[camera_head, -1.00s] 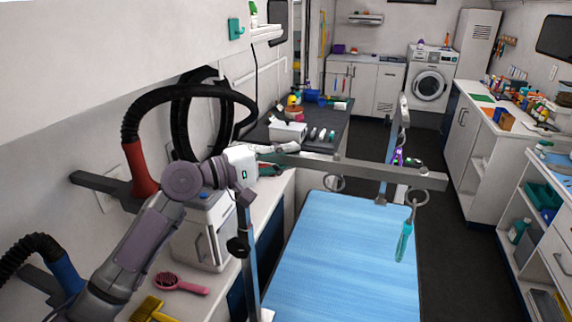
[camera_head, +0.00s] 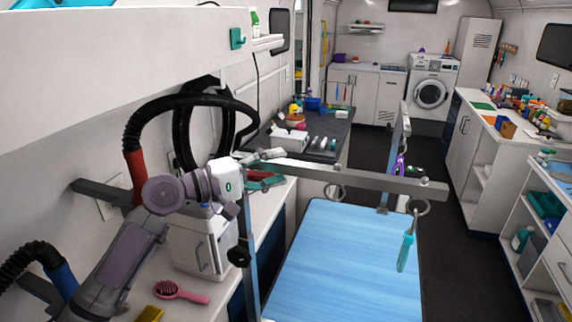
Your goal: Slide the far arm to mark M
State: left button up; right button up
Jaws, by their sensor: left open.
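A grey metal bar (camera_head: 345,177) runs level above the blue grooming table (camera_head: 345,260). It reaches from a near-left post (camera_head: 251,275), which has a black knob (camera_head: 238,257), to the right side. A second upright (camera_head: 394,160) stands at the far right of the table. Rings hang from the bar, one with a teal-handled tool (camera_head: 405,250). My left gripper (camera_head: 272,154) is open at the bar's left end, close to the top of the near post. I cannot tell whether it touches the bar. Mark M cannot be made out. My right gripper is out of view.
A white counter at the left holds a white cabinet (camera_head: 193,249), a pink brush (camera_head: 180,292) and a yellow item (camera_head: 150,314). A dark-topped bench (camera_head: 338,128) stands behind the table. Shelves (camera_head: 540,220) line the right. The dark aisle floor (camera_head: 455,270) is clear.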

pick_arm(q)
jog(key=v, duration=0.9)
jog(key=shift+r, duration=0.1)
dwell(0.3)
